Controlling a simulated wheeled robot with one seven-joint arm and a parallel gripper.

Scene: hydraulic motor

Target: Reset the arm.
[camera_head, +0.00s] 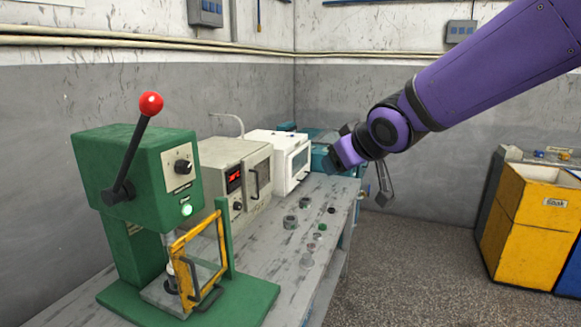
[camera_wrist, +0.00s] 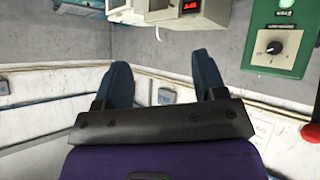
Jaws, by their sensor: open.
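My purple arm reaches in from the upper right in the head view. My gripper (camera_head: 372,180) hangs in the air above and beyond the right edge of the workbench, clear of everything on it. In the wrist view my gripper (camera_wrist: 165,85) shows two dark blue fingers spread wide apart. Nothing is between them.
The workbench (camera_head: 290,265) holds a green press (camera_head: 140,165) with a red-knobbed lever, a beige oven (camera_head: 245,170), a white oven (camera_head: 280,150) and several small round parts (camera_head: 291,222). Yellow bins (camera_head: 535,215) stand at the right. Bare floor (camera_head: 410,270) lies between.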

